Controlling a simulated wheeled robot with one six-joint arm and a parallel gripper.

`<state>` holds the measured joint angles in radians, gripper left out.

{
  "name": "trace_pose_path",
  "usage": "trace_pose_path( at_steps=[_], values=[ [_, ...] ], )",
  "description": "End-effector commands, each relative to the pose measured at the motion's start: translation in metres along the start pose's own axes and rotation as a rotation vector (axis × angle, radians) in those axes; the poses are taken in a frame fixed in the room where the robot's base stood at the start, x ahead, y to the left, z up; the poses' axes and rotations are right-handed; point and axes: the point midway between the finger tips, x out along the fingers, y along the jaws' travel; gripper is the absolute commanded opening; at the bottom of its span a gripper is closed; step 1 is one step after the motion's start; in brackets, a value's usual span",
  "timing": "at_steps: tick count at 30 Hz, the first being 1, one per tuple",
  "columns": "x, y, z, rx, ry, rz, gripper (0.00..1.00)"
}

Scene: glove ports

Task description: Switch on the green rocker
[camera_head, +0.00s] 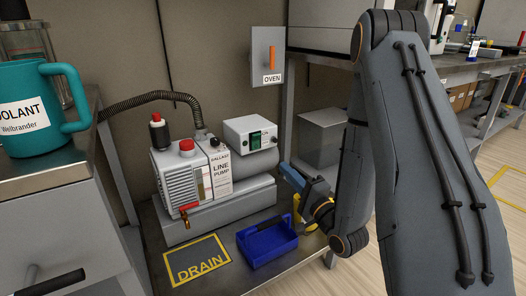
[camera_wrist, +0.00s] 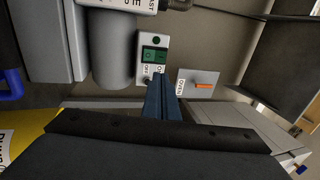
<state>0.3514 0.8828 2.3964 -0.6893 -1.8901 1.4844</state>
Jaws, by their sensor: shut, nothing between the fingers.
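The green rocker (camera_head: 255,138) is on the front of a white switch box (camera_head: 238,127), mounted on the grey pump motor. In the wrist view the rocker (camera_wrist: 155,55) sits on a white plate with a small round green spot and black lettering beside it. Which way it is tipped I cannot tell. My gripper (camera_head: 285,167) is shut and empty, to the right of and below the switch box. In the wrist view my blue fingers (camera_wrist: 161,78) point toward the plate and overlap its lower edge; contact is not clear.
The line pump (camera_head: 183,172) stands left of the switch box, with a hose behind. A blue tray (camera_head: 268,243) lies in front beside the DRAIN marking (camera_head: 197,262). The OVEN switch (camera_head: 268,58) is on a panel above. A teal mug (camera_head: 36,110) stands at left.

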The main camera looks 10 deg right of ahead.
Motion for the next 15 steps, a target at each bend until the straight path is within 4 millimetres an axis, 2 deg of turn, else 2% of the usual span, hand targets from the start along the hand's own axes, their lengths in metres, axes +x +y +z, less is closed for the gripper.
trace_pose_path(
  at_steps=[9, 15],
  values=[
    [0.002, 0.0, 0.0, -0.003, 0.0, 0.001, 0.0],
    [0.024, 0.001, 0.001, -0.005, -0.003, 0.0, 0.0]
  ],
)
